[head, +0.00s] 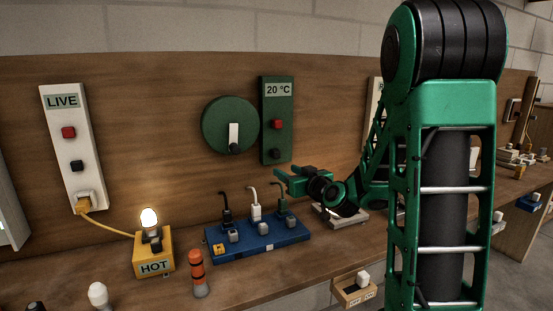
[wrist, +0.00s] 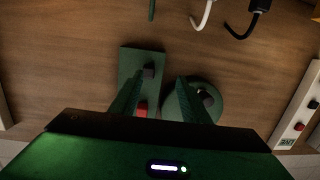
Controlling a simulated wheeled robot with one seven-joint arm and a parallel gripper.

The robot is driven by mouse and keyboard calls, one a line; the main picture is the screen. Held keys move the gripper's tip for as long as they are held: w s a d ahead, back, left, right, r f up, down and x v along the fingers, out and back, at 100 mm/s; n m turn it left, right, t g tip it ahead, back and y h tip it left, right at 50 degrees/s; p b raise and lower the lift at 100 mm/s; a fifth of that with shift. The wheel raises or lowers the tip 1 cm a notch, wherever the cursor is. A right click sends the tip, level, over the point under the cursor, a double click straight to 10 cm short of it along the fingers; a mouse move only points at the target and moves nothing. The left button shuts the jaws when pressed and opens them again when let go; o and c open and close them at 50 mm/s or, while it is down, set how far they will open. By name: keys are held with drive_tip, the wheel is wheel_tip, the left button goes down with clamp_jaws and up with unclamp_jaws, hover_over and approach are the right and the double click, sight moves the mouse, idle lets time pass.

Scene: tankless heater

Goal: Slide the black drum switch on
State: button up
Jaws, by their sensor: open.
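My gripper (head: 282,181) is open and empty, in front of the board and below the green 20 °C panel. In the wrist view its two fingers (wrist: 160,78) stand apart. No part is clearly marked as the black drum switch. A round green drum (head: 219,117) on the board carries a white lever with a black knob (head: 234,148) at its lower end, pointing down. The 20 °C panel (head: 270,90) beside it has a red button (head: 277,124) above a black button (head: 276,154). In the wrist view the panel (wrist: 128,62) and drum (wrist: 214,90) appear inverted, partly behind the fingers.
A blue power strip (head: 270,246) with plugs lies on the bench below. A yellow HOT box (head: 153,268) with a lit bulb stands left, near an orange-and-grey cylinder (head: 198,268). A LIVE panel (head: 62,130) hangs left. A small switch box (head: 350,291) sits at the front edge.

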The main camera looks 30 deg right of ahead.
sight(277, 155)
drive_tip(key=shift+m+t+h, duration=0.4)
drive_tip(key=shift+t+h, duration=0.2)
drive_tip(key=shift+h, duration=0.1)
drive_tip(key=w, duration=0.4)
drive_tip(key=w+d+r, duration=0.1)
drive_tip(key=w, duration=0.2)
drive_tip(key=w+d, duration=0.1)
drive_tip(key=w, duration=0.3)
drive_tip(key=shift+w+d+r, duration=0.25)
drive_tip(key=shift+w+r, duration=0.05)
clamp_jaws()
